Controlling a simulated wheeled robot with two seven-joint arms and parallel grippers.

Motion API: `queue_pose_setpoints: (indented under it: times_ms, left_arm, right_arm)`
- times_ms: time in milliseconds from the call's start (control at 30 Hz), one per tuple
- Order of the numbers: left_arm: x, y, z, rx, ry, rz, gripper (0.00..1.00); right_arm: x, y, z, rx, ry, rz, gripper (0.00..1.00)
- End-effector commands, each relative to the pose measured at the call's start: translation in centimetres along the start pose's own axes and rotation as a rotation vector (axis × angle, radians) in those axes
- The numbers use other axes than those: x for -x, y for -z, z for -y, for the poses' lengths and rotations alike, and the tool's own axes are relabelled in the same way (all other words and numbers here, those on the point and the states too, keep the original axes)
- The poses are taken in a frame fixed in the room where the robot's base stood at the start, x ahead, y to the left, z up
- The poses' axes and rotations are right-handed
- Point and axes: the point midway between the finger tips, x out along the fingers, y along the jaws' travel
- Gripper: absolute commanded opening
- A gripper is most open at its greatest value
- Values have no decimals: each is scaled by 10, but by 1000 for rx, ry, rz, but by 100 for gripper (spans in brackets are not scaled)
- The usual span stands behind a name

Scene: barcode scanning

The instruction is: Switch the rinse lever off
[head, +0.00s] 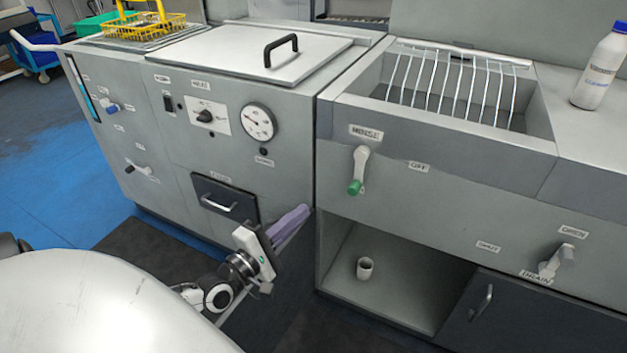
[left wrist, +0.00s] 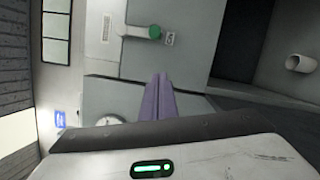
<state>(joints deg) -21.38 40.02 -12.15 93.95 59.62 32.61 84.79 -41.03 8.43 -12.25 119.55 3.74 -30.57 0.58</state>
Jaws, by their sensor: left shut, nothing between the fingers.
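The rinse lever (head: 359,166) is a pale handle with a green knob, on the grey front panel below the rack basin. It hangs nearly straight down under the RINSE label (head: 366,133). The OFF label (head: 418,167) is to its right. A small label beside the knob is partly covered. In the left wrist view the green knob (left wrist: 155,32) shows beyond the fingertips. My left gripper (head: 304,210) has purple fingers, shut and empty, left of and lower than the lever, apart from it. The closed fingers also show in the left wrist view (left wrist: 160,78). My right gripper is not seen.
The drain lever (head: 555,260) sits lower right between SHUT and OPEN labels. A round gauge (head: 258,123) and a drawer handle (head: 219,205) are on the left cabinet. A bottle (head: 600,70) stands on the right counter.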

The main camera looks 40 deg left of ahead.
Motion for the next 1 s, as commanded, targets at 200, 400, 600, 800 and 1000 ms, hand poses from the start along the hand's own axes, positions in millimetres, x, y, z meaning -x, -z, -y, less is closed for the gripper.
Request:
queue_pose_setpoints:
  times_ms: [200, 400, 600, 800, 1000]
  left_arm:
    - [-45, -1, 0, 2, -5, 1, 0]
    - [-86, 0, 0, 0, -4, 1, 0]
    - [-95, -28, -2, 5, 0, 0, 0]
    - [-98, -39, 0, 1, 1, 1, 0]
    - [-98, -40, 0, 0, 1, 1, 0]
  right_arm:
    - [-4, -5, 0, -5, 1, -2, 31]
    - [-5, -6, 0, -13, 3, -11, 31]
    - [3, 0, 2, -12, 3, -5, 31]
    - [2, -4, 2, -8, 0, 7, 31]
    - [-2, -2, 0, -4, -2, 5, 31]
